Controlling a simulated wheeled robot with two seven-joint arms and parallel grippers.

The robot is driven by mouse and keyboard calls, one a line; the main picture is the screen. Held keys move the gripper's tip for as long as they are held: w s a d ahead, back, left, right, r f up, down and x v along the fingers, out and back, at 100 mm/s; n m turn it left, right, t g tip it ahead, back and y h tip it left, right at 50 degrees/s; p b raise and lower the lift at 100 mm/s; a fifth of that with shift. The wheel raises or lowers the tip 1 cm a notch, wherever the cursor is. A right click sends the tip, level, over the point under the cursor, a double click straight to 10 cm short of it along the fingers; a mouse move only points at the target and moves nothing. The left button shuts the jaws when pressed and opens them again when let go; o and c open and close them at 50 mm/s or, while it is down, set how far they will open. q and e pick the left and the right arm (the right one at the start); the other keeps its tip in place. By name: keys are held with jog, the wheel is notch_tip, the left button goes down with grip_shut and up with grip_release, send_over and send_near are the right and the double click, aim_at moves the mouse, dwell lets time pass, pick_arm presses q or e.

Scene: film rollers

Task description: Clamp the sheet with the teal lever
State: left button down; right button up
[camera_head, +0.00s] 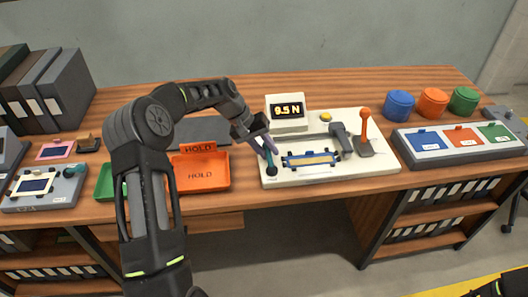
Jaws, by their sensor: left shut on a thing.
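The teal lever (270,165) stands at the left end of a white test fixture (375,182), its dark round base near the front left corner. My left gripper (267,148) reaches down from the back left and is shut on the lever's upper part, which the fingers partly hide. The sheet (310,159), a tan strip in a blue frame, lies on the fixture just right of the lever. Whether it is pressed down cannot be told. My right gripper does not show; only a dark piece of arm is at the bottom right corner.
A display (287,110) reading 9.5 N stands behind the sheet. An orange-knobbed lever (364,130) and a grey roller part (341,137) are at right. An orange HOLD tray (202,185) lies left; a three-colour tray (412,150) and round tubs (432,102) stand right.

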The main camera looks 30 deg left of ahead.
pick_arm(q)
jog(key=shift+w+d+r+m, duration=0.1)
jog(key=shift+w+d+m, duration=0.05)
jog(key=shift+w+m, duration=0.15)
jog(key=c, duration=1.3)
grip_release()
jog(key=shift+o, duration=0.2)
jog(key=shift+s, duration=0.1)
jog(key=shift+s+f, duration=0.2)
